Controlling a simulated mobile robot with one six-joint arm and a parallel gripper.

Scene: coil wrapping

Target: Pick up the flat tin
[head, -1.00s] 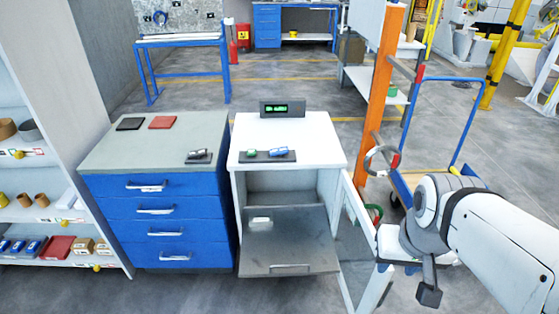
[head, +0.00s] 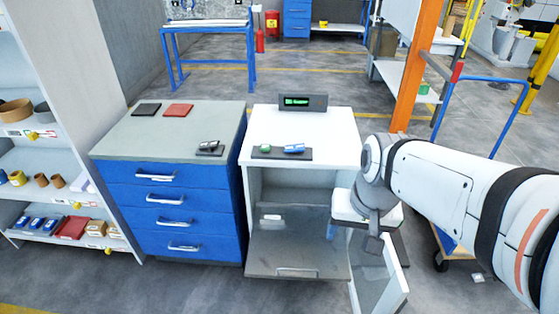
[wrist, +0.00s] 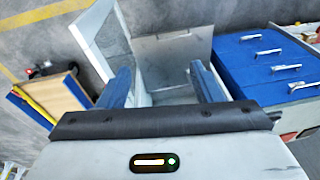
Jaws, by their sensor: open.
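No object shows clearly as a flat tin. A small pale flat item (head: 271,217) lies inside the open lower compartment of the white cabinet (head: 350,125); it is too small to identify. A small grey and black item (head: 208,145) lies on a dark pad on the grey-topped blue drawer cabinet. A green item (head: 265,149) and a blue and white item (head: 294,148) lie on a dark pad on the white cabinet. My gripper (wrist: 163,85) is open and empty in the wrist view, its blue fingers apart. In the head view it hangs at the white cabinet's right front side.
The compartment's grey flap (head: 295,268) is folded down, and a glazed door (head: 382,283) stands open to the right. The blue drawer cabinet (head: 170,198) is on the left, beside stocked shelves (head: 70,200). A blue-railed trolley (head: 450,240) stands at the right.

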